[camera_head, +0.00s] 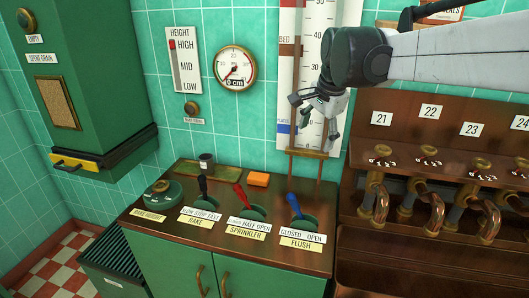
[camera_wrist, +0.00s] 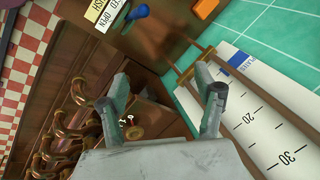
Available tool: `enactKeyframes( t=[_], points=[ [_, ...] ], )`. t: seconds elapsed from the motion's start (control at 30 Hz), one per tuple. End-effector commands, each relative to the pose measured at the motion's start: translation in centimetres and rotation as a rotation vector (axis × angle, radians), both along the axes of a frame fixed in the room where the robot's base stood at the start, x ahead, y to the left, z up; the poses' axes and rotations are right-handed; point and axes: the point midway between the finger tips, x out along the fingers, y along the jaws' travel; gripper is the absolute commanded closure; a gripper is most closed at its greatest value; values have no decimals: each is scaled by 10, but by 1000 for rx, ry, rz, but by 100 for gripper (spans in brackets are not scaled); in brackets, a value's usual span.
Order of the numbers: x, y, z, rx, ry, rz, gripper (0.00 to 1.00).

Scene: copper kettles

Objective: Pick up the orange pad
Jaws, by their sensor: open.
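The orange pad (camera_head: 258,179) is a small flat block on the brown counter top, near its back edge, behind the red lever. It also shows at the top right of the wrist view (camera_wrist: 206,8), beyond the fingertips. My gripper (camera_head: 318,128) is open and empty in front of the white scale board on the wall, above and to the right of the pad. In the wrist view my gripper's two fingers (camera_wrist: 165,105) are spread apart with nothing between them.
Several copper pipes (camera_head: 430,205) fill the right.

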Motion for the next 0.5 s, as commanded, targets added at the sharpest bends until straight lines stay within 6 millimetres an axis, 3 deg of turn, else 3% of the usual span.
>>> enactKeyframes(
  t=[0.03, 0.2, 0.5],
  points=[
    [18, 7, -3, 15, 18, -36, 34],
    [69, 31, -19, 69, 84, -179, 34],
    [147, 77, -67, 139, 203, -441, 34]
  ],
)
